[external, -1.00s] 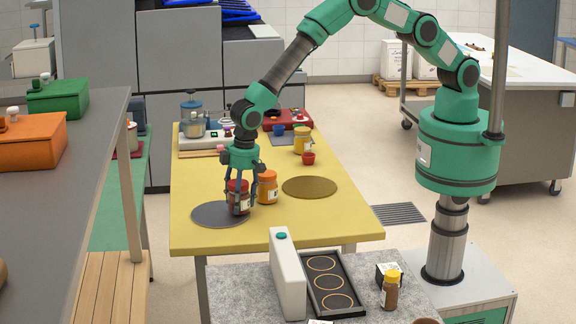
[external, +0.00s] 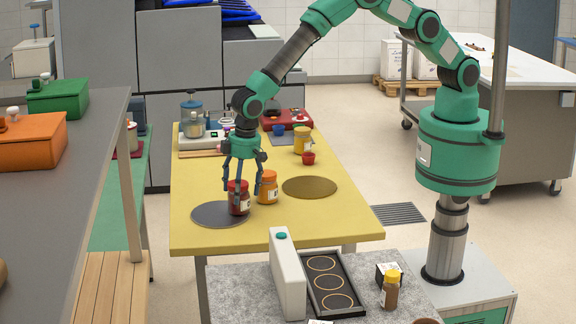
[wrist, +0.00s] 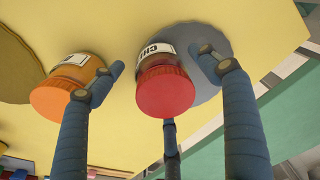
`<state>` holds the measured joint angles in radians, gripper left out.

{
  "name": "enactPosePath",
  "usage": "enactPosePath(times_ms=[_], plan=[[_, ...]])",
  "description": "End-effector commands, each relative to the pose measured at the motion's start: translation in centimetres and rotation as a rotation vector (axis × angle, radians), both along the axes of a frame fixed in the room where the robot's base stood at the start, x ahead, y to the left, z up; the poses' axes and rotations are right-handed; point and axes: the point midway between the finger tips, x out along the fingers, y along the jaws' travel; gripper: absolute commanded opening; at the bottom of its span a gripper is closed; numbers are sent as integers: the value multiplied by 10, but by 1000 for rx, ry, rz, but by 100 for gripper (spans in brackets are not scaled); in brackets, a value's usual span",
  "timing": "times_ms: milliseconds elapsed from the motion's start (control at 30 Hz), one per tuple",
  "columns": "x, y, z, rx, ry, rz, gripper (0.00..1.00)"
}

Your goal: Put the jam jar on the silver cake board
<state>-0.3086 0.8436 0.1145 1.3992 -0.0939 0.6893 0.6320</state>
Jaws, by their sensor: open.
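The jam jar (external: 238,198), dark red with a red lid, stands upright on the right part of the silver cake board (external: 211,214). In the wrist view the red-lidded jar (wrist: 166,88) has a partly visible label, with the grey board (wrist: 212,80) behind it. My gripper (external: 243,188) is open above and around the jar. Its fingers are spread, with gaps between them and the jar in the wrist view. An orange jar (external: 267,187) stands just right of the red jar, off the silver board; it also shows in the wrist view (wrist: 68,88).
A gold cake board (external: 310,187) lies bare to the right on the yellow table (external: 300,230). A yellow jar (external: 302,141), a small red cup (external: 308,158) and scales stand farther back. The table's front is clear.

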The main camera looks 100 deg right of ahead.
Motion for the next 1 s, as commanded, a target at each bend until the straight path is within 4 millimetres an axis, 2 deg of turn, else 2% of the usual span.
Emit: enactPosePath(times_ms=[33, 300, 500, 667, 1000], plan=[[0, 1, 11, 0, -2, 0, 76], [-5, 2, 55, 1, -1, 0, 76], [-8, 2, 77, 1, -1, 0, 76], [-9, 3, 84, 0, 0, 0, 76], [-9, 2, 85, 0, 0, 0, 76]])
